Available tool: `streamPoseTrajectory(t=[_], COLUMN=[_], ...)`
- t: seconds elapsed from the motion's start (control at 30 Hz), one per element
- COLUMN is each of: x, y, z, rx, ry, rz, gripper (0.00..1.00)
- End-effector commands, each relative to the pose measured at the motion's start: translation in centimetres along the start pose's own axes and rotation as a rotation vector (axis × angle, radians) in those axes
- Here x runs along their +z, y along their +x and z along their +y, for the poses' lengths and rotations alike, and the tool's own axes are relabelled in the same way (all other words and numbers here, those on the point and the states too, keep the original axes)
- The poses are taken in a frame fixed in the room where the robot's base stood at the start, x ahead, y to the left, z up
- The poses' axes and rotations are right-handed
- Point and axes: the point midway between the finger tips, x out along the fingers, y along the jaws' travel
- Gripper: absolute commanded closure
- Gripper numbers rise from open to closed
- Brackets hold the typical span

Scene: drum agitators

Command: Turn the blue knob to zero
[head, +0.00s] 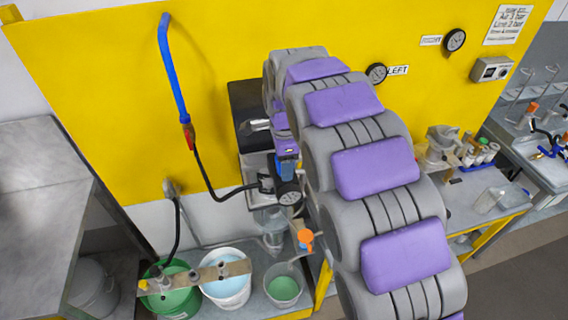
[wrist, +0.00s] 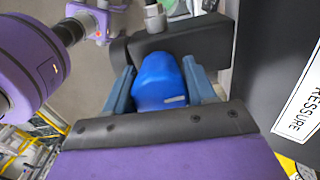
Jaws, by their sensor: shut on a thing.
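The blue knob (wrist: 160,82) shows in the wrist view, between the two blue-grey fingers of my gripper (wrist: 160,92). A finger lies close against each side of it, and my gripper is shut on it. A pale mark is on the knob near its lower right. In the head view my gripper (head: 286,158) is at the black machine, partly hidden behind my arm. The knob cannot be clearly told apart from the gripper there. A round gauge (head: 289,193) sits just below the gripper.
A yellow panel (head: 110,80) stands behind, with a blue hose wand (head: 172,65) on it. Two gauges (head: 376,73) are at the right. Green (head: 170,290) and white buckets (head: 226,284) stand below. A PRESSURE label (wrist: 298,100) is right of the knob. An orange valve handle (head: 305,237) is below the machine.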

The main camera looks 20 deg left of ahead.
Motion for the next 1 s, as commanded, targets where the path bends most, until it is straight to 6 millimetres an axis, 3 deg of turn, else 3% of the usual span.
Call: streamPoseTrajectory(t=[1.0], x=[0.03], y=[-0.19], z=[-0.30], rx=[-0.010], ry=[-0.964], rz=[0.005], gripper=[0.76])
